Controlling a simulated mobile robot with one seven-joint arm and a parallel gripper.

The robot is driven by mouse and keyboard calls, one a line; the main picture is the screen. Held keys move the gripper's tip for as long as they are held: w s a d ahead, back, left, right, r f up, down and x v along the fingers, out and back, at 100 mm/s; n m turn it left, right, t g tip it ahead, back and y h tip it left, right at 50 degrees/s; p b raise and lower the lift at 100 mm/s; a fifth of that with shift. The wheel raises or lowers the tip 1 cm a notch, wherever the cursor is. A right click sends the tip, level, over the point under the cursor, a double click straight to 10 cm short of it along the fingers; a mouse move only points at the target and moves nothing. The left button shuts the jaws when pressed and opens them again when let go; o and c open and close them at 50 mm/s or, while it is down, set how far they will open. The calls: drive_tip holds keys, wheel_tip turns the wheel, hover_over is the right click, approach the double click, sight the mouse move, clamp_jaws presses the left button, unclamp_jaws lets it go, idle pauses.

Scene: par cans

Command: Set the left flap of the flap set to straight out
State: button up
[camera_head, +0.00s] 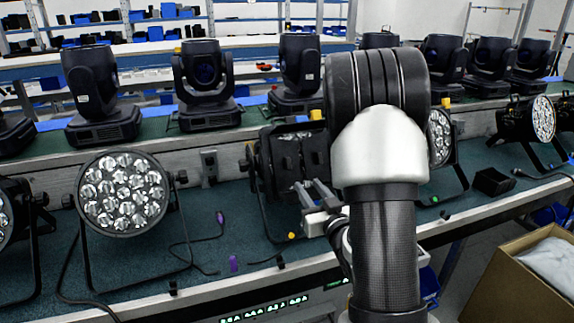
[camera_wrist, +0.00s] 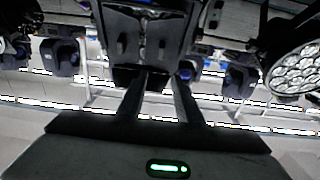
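The flap set (camera_head: 287,152) is a dark frame of flaps on the front of a par can in the middle of the bench, partly behind my arm. A narrow dark flap stands at its left edge, but its exact angle is hard to tell. My gripper (camera_head: 308,185) is just in front of the set's lower right part, its two fingers apart and nothing visible between them. In the wrist view the fingers (camera_wrist: 159,80) reach up toward the dark flaps (camera_wrist: 145,35). I cannot tell whether they touch a flap.
A par can with a round lens face (camera_head: 124,192) stands to the left; another (camera_head: 438,137) is partly hidden right of my arm. Several moving-head lights (camera_head: 203,85) line the raised back ledge. Cables lie on the green bench top (camera_head: 215,235). A cardboard box (camera_head: 515,285) is at lower right.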

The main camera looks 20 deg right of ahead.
sight(289, 159)
drive_tip(key=w, duration=1.5)
drive_tip(key=shift+w, duration=0.25)
clamp_jaws()
